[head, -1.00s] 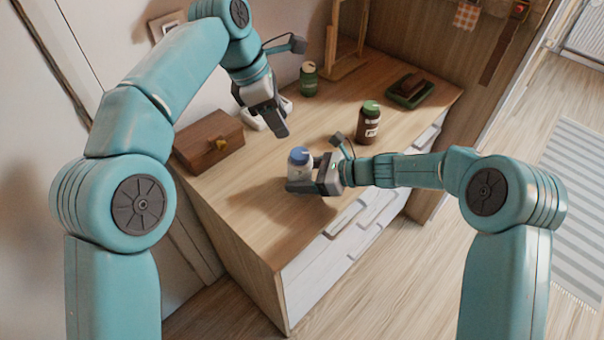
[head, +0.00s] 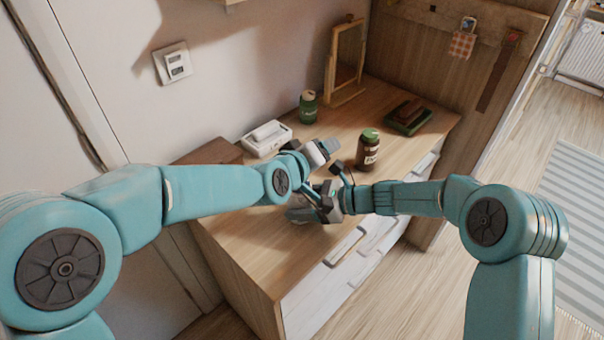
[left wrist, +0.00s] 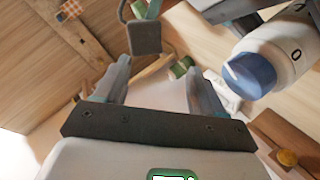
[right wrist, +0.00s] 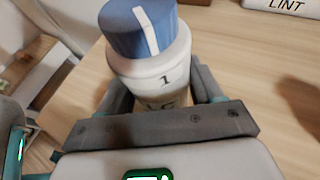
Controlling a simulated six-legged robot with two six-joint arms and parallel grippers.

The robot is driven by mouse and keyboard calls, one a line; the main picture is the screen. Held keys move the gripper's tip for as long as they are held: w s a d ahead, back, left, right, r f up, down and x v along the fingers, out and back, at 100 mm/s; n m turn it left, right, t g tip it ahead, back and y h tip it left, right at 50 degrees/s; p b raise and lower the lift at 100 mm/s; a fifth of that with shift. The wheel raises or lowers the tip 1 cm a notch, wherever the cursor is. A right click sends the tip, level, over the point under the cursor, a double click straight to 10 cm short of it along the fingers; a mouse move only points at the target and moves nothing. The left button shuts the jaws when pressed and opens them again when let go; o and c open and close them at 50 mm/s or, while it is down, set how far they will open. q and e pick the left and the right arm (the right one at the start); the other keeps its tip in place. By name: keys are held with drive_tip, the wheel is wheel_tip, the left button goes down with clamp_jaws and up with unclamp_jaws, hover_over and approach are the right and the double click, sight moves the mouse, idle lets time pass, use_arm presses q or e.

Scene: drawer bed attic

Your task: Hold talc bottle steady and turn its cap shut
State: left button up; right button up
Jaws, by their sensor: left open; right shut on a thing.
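The talc bottle (right wrist: 152,75) is white with a blue cap (right wrist: 130,35) that bears a white stripe. It fills the upper middle of the right wrist view, upright on its body, with dark print and a "1" showing. My right gripper (right wrist: 160,92) is shut around the bottle's body, below the cap. In the left wrist view the bottle (left wrist: 285,45) and its cap (left wrist: 250,76) lie at the right, beside my left gripper (left wrist: 152,75). In the head view my left arm hides the bottle.
On the wooden dresser top (head: 240,228) stand a brown jar with a green lid (head: 368,152), a green bottle (head: 308,108), a white box (head: 266,139), a brown box (head: 208,153) and a green tray (head: 424,121). A mirror stand (head: 345,62) is at the back.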

use_arm(q)
drive_tip(key=s+a+m+t, duration=0.2)
drive_tip(key=s+a+m+t+y, duration=0.1)
drive_tip(key=s+a+m+t, duration=0.1)
drive_tip(key=shift+s+f+y, duration=0.15)
drive_tip(key=shift+s+y, duration=0.15)
drive_tip(key=s+a+f+m+t, duration=0.2)
drive_tip(key=s+a+f+m, duration=0.1)
drive_tip(key=s+f, duration=0.3)
drive_tip(key=x, duration=1)
drive_tip(key=shift+w+d+r, duration=0.3)
drive_tip(key=shift+d+r, duration=0.05)
drive_tip(key=shift+r, duration=0.05)
drive_tip(key=c, duration=1)
